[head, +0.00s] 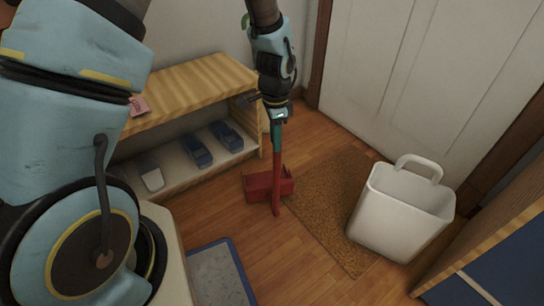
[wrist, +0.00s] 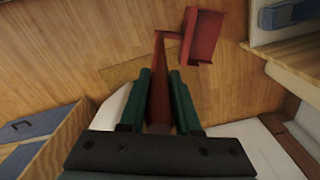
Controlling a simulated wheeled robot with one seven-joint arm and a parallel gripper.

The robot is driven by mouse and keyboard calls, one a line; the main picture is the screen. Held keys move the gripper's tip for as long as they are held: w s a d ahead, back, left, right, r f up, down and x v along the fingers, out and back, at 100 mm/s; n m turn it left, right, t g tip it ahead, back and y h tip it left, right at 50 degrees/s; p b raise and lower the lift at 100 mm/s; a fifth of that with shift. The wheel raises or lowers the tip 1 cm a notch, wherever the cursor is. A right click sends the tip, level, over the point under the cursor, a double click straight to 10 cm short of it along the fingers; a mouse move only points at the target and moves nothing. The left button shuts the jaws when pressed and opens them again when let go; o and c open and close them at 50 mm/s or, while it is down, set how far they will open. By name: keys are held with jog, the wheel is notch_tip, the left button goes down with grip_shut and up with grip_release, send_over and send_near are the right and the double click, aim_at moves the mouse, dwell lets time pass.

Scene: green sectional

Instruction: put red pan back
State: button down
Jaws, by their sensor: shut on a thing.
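The red pan (head: 262,187) is a dustpan with a long upright handle. My gripper (head: 277,135) is shut on the top part of that handle, and the pan hangs below it. In the head view the pan is low over the wooden floor by the left edge of the brown mat; I cannot tell whether it touches the floor. In the wrist view the red pan (wrist: 203,38) lies beyond the fingertips, and the handle runs between the two green fingers of my gripper (wrist: 160,72).
A wooden shelf bench (head: 190,88) with blue shoes (head: 197,151) on its lower level stands at left. A white bin (head: 400,212) stands right of the brown mat (head: 340,190), before a white door (head: 430,70).

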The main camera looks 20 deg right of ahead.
jog(key=shift+f+b, duration=0.5)
jog(key=shift+f, duration=1.55)
jog(key=shift+f, duration=0.15)
jog(key=c, duration=0.6)
grip_release()
